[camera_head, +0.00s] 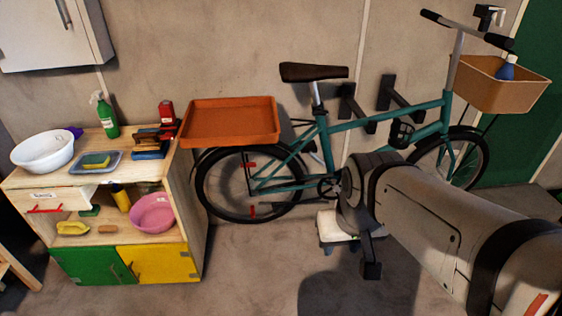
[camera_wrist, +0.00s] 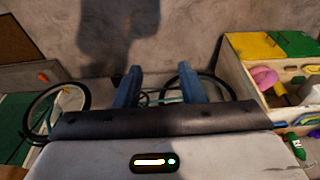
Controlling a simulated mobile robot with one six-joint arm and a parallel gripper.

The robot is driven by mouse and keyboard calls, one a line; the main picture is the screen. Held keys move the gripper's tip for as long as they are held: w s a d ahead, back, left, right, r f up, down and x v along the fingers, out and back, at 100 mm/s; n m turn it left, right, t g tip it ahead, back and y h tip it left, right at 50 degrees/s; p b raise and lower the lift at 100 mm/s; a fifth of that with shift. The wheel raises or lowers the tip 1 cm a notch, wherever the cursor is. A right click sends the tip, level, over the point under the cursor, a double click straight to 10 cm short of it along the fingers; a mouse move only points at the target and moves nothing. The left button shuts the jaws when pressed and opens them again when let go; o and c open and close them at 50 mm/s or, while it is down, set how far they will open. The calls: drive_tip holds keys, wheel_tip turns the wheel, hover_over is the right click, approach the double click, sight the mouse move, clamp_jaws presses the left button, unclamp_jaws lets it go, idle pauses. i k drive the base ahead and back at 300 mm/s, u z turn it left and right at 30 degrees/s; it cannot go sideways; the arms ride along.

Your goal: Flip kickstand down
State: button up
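A teal bicycle (camera_head: 345,127) stands upright along the wall in the head view, with a brown saddle, a rear rack tray and a front basket. Red-marked small parts (camera_head: 252,210) show by its rear wheel (camera_head: 205,190); I cannot tell whether one is the kickstand. My arm covers part of the front half of the bike. In the wrist view, my gripper (camera_wrist: 159,88) has its two blue-grey fingers apart, with nothing seen held between them. Bike wheels show beyond it on both sides. In the head view my gripper is mostly hidden by my arm.
A wooden cabinet (camera_head: 196,222) with a white basin (camera_head: 43,151), green spray bottle (camera_head: 106,117) and pink bowl (camera_head: 153,213) stands left of the bike. An orange tray (camera_head: 230,138) sits over the rear wheel.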

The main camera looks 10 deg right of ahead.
sight(275, 206)
drive_tip(key=u, duration=0.25)
drive_tip(key=i, duration=1.05)
drive_tip(key=z, duration=0.25)
